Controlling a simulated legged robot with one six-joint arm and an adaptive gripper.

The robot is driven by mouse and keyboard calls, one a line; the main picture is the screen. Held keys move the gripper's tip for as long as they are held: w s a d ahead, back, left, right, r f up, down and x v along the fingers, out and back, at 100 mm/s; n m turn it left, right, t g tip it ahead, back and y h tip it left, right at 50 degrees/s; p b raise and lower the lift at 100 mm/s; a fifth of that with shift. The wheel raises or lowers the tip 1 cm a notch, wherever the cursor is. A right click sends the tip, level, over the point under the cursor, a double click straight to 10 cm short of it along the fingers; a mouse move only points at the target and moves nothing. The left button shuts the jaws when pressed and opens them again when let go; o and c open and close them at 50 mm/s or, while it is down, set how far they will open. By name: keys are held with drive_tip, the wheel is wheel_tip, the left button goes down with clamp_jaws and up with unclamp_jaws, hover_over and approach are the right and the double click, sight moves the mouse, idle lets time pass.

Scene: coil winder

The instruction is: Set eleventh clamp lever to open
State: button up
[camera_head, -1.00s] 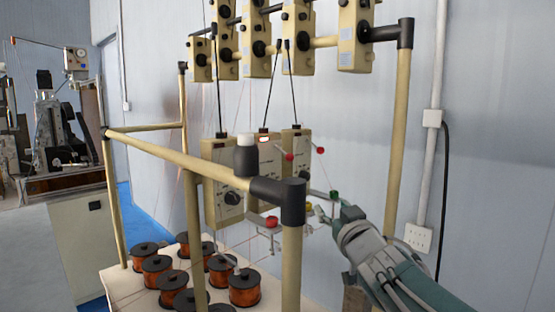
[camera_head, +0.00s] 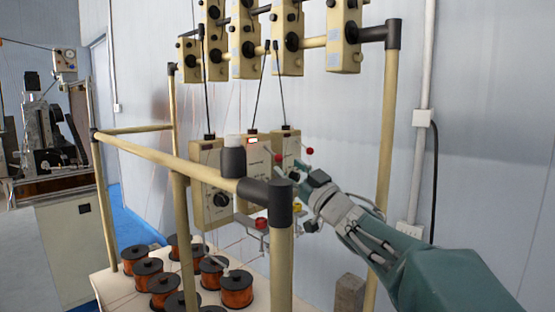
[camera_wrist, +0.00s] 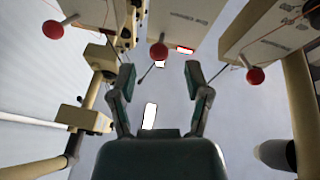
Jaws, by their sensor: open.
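Several beige control boxes with knobs hang in a row; one box (camera_head: 208,195) is at the left of the row in the head view. Small levers with red balls stick out from them. One red ball (camera_head: 309,151) shows just above my gripper (camera_head: 287,170). In the wrist view, red balls show at the left (camera_wrist: 53,29), in the middle (camera_wrist: 158,51) and at the right (camera_wrist: 254,75). My gripper (camera_wrist: 158,82) is open and empty there, with the middle ball beyond and between its fingers. I cannot tell which lever is the eleventh.
A beige pipe frame (camera_head: 165,162) with a black corner joint (camera_head: 265,200) stands in front of the boxes. Copper wire spools (camera_head: 235,290) stand on the pale base below. More beige boxes (camera_head: 344,35) hang above. Thin wires run upward. The wall is behind.

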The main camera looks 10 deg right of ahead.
sight(279, 157)
drive_tip(key=shift+x, duration=2.25)
drive_tip(key=shift+d, duration=0.1)
clamp_jaws()
